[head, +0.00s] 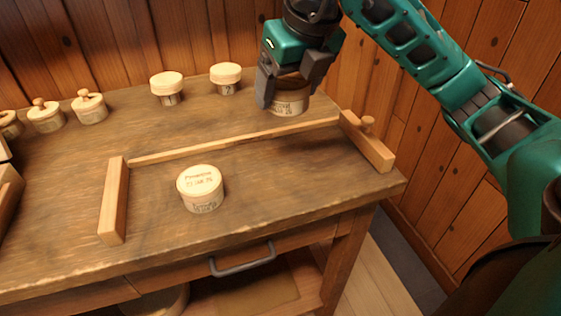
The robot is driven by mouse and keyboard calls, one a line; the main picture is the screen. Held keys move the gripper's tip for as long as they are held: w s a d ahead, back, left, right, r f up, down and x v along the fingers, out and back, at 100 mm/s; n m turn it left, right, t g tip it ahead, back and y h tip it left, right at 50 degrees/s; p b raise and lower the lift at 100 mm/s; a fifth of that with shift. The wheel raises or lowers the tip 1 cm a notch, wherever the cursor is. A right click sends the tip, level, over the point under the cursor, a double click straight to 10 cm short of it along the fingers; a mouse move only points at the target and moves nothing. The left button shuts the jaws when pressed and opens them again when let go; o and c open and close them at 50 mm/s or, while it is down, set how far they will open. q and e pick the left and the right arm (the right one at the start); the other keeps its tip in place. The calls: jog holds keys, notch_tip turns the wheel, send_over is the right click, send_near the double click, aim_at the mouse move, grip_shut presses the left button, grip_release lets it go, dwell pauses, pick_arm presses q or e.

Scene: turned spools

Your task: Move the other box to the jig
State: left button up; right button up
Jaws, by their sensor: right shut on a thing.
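My right gripper (290,92) is shut on a round pale wooden box (288,106) with dark lettering on its side. The gripper hides the box's top. The box is behind the right part of the jig's long rail; I cannot tell whether it touches the bench. The jig is a thin wooden rail (230,142) with a block (115,200) at its left end and a knobbed block (367,143) at its right end. Another round box (201,188) with a printed lid stands upright in front of the rail, nearer the left block. My left gripper is not in view.
Knobbed round containers (90,106) (45,114) stand at the back left. Wooden parts show at the left edge. The bench is clear in front of the rail's right half.

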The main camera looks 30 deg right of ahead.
jog(key=b, duration=0.2)
send_over(283, 162)
jog(key=s, duration=0.1)
jog(key=f, duration=0.8)
jog(key=shift+s+f, duration=0.15)
jog(key=shift+s, duration=0.05)
jog(key=shift+f+b, duration=0.65)
jog(key=shift+f, duration=1.7)
jog(key=shift+r, duration=0.1)
jog(key=o, duration=0.6)
jog(key=shift+f, duration=0.2)
jog(key=o, duration=0.4)
jog(key=shift+r, duration=0.1)
jog(key=shift+c, duration=0.2)
